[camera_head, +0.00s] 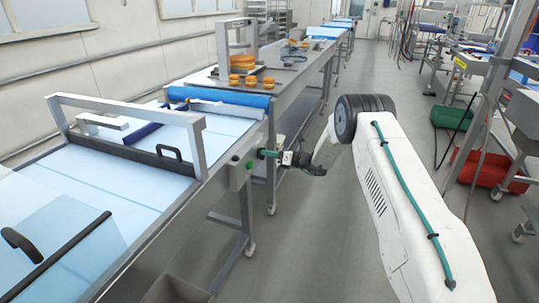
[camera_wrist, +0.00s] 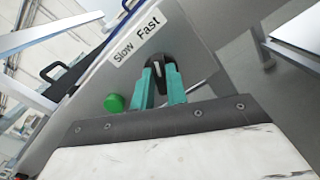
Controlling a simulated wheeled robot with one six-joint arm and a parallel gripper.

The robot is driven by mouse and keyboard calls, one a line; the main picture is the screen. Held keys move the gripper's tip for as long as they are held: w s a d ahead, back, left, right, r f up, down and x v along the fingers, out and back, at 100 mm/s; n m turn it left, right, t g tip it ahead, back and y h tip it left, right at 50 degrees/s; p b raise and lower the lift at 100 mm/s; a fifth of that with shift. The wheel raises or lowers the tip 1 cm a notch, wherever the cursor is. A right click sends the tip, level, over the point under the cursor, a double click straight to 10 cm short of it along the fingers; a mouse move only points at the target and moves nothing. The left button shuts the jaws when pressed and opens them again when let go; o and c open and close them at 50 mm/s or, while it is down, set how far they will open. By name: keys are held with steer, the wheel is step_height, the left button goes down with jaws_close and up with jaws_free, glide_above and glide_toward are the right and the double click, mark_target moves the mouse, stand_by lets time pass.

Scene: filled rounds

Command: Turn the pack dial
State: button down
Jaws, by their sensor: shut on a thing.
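The pack dial (camera_wrist: 158,68) is a black knob on the grey side panel, below a white label (camera_wrist: 137,38) reading "Slow Fast". My gripper (camera_wrist: 159,78) has its two teal fingers on either side of the dial, shut on it. The fingers hide part of the knob, and I cannot read its setting. In the head view my gripper (camera_head: 263,153) reaches the control box on the side of the packing table; the dial is hard to make out there.
A green button (camera_wrist: 114,102) sits close to the left of my gripper. The packing table (camera_head: 100,195) has a metal frame (camera_head: 125,110) with a black handle. Orange rounds (camera_head: 240,65) stand on the table beyond. Red (camera_head: 482,167) and green (camera_head: 452,118) bins are at right; the middle aisle is clear.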

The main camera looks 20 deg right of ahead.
steer(key=n, duration=1.1)
steer(key=shift+s+a+f, duration=0.1)
steer(key=shift+s+a, duration=0.05)
steer(key=shift+s, duration=0.2)
steer(key=shift+n, duration=0.4)
steer(key=c, duration=1.4)
jaws_free()
steer(key=v, duration=0.8)
steer(key=shift+a, duration=0.1)
